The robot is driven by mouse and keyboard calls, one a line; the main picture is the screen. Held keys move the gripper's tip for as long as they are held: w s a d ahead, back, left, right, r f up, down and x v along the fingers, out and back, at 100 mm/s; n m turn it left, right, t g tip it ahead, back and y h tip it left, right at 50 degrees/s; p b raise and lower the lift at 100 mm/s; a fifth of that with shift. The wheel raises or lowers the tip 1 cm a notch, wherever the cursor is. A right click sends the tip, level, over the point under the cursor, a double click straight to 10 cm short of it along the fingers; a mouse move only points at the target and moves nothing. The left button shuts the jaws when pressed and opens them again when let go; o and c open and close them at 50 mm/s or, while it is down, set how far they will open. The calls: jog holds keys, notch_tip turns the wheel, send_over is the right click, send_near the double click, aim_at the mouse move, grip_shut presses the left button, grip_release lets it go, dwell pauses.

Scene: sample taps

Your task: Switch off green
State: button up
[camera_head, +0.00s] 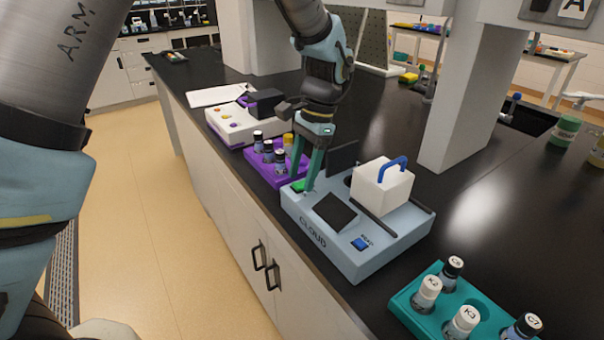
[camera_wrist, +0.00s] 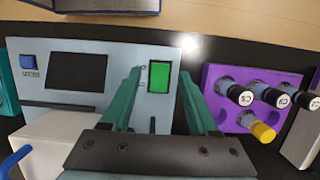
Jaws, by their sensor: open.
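The green switch (camera_head: 298,187) is a bright green rectangle on the top of the pale blue CLOUD device (camera_head: 362,261), at its left end. In the wrist view the green switch (camera_wrist: 159,77) shows whole, between the teal fingertips in the picture. My gripper (camera_head: 304,182) is open and empty, pointing down over that end of the device. In the wrist view my gripper (camera_wrist: 160,72) has a finger on each side of the switch. I cannot tell whether the tips touch the panel. In the head view a finger partly hides the switch.
The device also bears a dark screen (camera_head: 335,212), a blue button (camera_head: 360,243) and a white block with a blue handle (camera_head: 382,188). A purple rack (camera_head: 262,172) of vials stands close beside it. A teal vial rack (camera_head: 404,309) is at front right.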

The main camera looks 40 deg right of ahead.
jog(key=b+v, duration=0.2)
jog(key=v, duration=0.8)
jog(key=shift+r, duration=0.15)
jog(key=w+a+f+n+h, duration=0.15)
jog(key=w+a+n, duration=0.35)
jog(key=a, duration=0.5)
jog(key=w+a+f+n+h, duration=0.1)
jog(key=w+a+f+n, duration=0.15)
jog(key=w+a, duration=0.65)
jog(key=s+a+f+n, duration=0.1)
jog(key=a+n, duration=0.2)
jog(key=a, duration=0.5)
jog(key=s+a+f+n+t, duration=0.1)
jog(key=s+a+f+n, duration=0.1)
jog(key=a, duration=0.6)
jog(key=s+a+f+n, duration=0.1)
jog(key=a+n, duration=0.4)
jog(key=a, duration=0.3)
jog(key=shift+s+a+f+h, duration=0.3)
jog(key=shift+s+f+h, duration=0.05)
jog(key=shift+s+f, duration=0.05)
jog(key=shift+c, duration=0.3)
